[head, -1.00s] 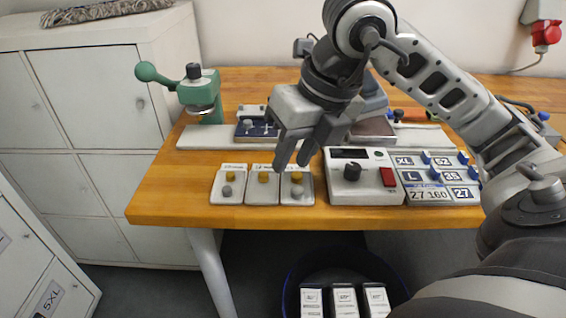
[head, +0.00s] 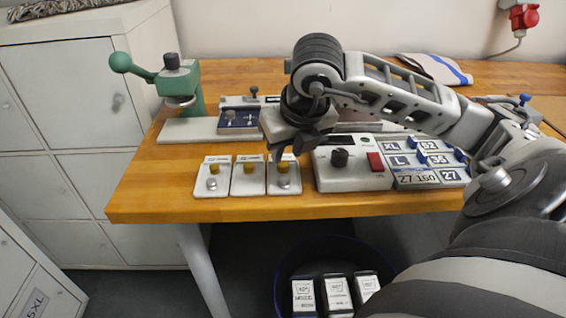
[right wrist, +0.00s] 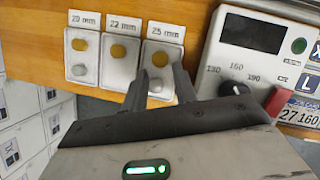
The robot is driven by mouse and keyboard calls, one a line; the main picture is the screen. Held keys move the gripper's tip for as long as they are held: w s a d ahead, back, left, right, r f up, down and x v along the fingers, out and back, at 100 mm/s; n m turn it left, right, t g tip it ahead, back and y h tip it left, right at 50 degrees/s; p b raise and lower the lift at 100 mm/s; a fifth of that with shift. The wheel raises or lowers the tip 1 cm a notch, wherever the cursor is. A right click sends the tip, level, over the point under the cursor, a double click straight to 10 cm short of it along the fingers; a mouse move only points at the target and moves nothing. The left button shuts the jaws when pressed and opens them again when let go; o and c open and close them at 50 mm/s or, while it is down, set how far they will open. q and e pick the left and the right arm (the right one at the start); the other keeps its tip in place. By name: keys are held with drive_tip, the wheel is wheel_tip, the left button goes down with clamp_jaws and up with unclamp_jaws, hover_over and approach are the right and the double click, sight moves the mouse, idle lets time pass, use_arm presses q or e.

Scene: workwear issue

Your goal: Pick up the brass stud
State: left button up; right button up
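Three small white trays stand at the table's front edge: a left tray (head: 201,187), a middle tray (head: 239,187) and a right tray (head: 291,190). In the right wrist view they are labelled 20 mm, 22 mm and 25 mm. Each holds a brass stud: 20 mm (right wrist: 78,45), 22 mm (right wrist: 117,51), 25 mm (right wrist: 161,58). The left and right trays also hold a silver stud (right wrist: 79,71), (right wrist: 155,86). My right gripper (right wrist: 161,76) is open and empty, its fingertips over the 25 mm tray, either side of its studs. Its height above them is unclear. My left gripper is out of view.
A grey control box (head: 330,178) with a black knob and red button stands right of the trays, beside blue-and-white size tiles (head: 415,178). A green hand press (head: 183,85) is at back left. A dark bin (head: 285,270) holding labelled packs is below the table.

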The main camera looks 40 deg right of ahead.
sight(283, 164)
drive_tip(key=shift+x, duration=1.9)
clamp_jaws()
drive_tip(key=shift+r, duration=0.1)
